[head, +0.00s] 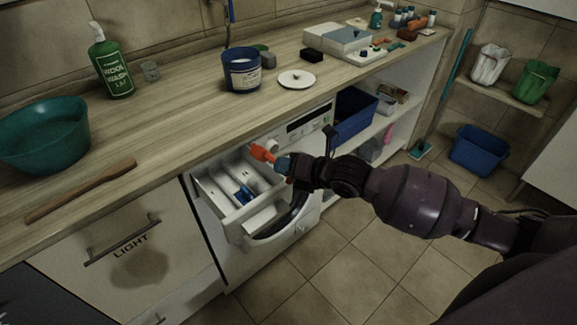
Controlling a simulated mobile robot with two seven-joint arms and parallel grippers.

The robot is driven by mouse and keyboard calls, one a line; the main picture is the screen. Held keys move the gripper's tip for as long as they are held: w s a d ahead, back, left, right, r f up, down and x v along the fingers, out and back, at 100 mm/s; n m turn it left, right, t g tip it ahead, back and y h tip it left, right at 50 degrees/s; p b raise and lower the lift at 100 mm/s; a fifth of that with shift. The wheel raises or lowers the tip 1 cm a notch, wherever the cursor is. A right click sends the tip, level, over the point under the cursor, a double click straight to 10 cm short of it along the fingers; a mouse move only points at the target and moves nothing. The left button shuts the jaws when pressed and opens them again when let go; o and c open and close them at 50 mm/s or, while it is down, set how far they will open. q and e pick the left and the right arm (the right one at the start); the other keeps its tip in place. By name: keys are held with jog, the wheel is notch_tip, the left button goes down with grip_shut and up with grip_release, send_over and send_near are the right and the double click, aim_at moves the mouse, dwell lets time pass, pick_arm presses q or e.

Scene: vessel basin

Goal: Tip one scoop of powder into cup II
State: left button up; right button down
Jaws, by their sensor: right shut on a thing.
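My right gripper (287,167) is shut on an orange scoop (262,154). It holds the scoop above the back right part of the pulled-out detergent drawer (229,212) of the white washing machine. Whether powder is in the scoop is too small to tell. The drawer has several pale compartments, with a blue piece (244,195) in one of them. I cannot read which compartment is cup II. My left gripper is not in view.
A white round lid (296,79) lies beside the tub on the wooden counter (180,120). A green wash bottle (111,62), a teal basin (42,134) and a wooden stick (82,190) are to the left. Open shelves with a blue bin (353,113) are right of the machine.

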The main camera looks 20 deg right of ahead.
jog(key=shift+r+n+p, duration=0.25)
jog(key=shift+n+p, duration=0.05)
jog(key=shift+p, duration=0.05)
jog(key=shift+a+r+n+h+p, duration=0.15)
jog(key=shift+r+n+h+p, duration=0.65)
jog(key=shift+p, duration=0.45)
jog(key=shift+a+r+n+h+p, duration=0.1)
jog(key=shift+r+n+h+p, duration=0.35)
jog(key=shift+n+p, duration=0.7)
jog(key=r+p, duration=0.1)
jog(key=p, duration=0.1)
jog(key=shift+a+r+n+h+p, duration=0.1)
jog(key=shift+a+n+h+p, duration=0.05)
jog(key=shift+n+h+p, duration=0.25)
jog(key=shift+s+r+n+p, duration=0.1)
jog(key=shift+r+n+p, duration=0.25)
jog(key=shift+p, duration=0.45)
jog(key=shift+a+r+n+h+p, duration=0.1)
jog(key=shift+n+h+p, duration=0.2)
jog(key=shift+n+h, duration=0.15)
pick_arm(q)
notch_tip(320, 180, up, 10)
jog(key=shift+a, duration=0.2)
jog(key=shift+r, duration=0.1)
